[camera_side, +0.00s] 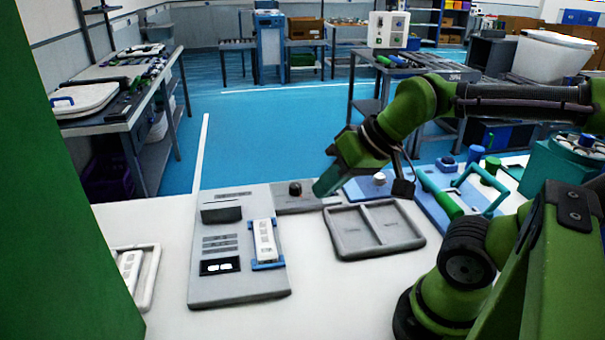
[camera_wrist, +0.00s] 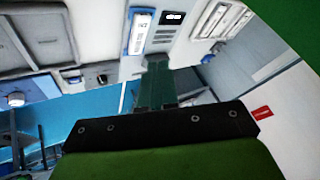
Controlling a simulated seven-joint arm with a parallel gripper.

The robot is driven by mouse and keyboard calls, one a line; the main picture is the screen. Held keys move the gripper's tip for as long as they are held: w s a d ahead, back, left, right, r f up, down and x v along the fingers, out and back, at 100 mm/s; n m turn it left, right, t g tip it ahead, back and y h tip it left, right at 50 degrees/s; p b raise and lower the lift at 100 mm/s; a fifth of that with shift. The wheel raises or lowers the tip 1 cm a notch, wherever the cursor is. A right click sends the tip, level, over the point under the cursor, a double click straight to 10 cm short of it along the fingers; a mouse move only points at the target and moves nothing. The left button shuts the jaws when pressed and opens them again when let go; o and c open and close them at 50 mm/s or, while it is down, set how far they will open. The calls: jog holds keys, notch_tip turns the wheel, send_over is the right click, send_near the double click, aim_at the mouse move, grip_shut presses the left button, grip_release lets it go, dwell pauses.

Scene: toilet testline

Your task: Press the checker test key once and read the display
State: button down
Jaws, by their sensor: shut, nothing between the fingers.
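The grey checker panel (camera_side: 205,290) lies on the white table, with a small black display (camera_side: 220,266) near its front that shows white marks. A white handset (camera_side: 265,242) sits in a blue holder on its right side. A black round button (camera_side: 295,189) stands on a grey base just behind the panel; I cannot tell for certain that it is the test key. My gripper (camera_side: 326,187) is shut and empty, apart from the button, to its right in the side view. In the wrist view my fingers (camera_wrist: 157,64) overlap the panel's far end; the display (camera_wrist: 173,17) is visible.
An empty two-part grey tray (camera_side: 345,250) lies right of the panel. Another tray with a white handset (camera_side: 131,265) lies left. A green post (camera_side: 60,200) blocks the left edge.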

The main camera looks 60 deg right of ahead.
jog(key=w+d+f+m, duration=0.3)
jog(key=w+d+m, duration=0.2)
jog(key=d, duration=0.4)
jog(key=w+d+f+m+y, duration=0.1)
jog(key=w+d+f+m, duration=0.3)
jog(key=d, duration=0.6)
jog(key=w+d+f+m+t+y, duration=0.1)
jog(key=w+d+f+m, duration=0.3)
jog(key=d+m, duration=0.4)
jog(key=shift+w+d+f+m, duration=0.15)
jog(key=shift+w+d+m, duration=0.15)
jog(key=shift+w+d, duration=0.75)
jog(key=shift+s+d, duration=0.15)
jog(key=shift+s, duration=0.05)
jog(key=shift+f, duration=4.45)
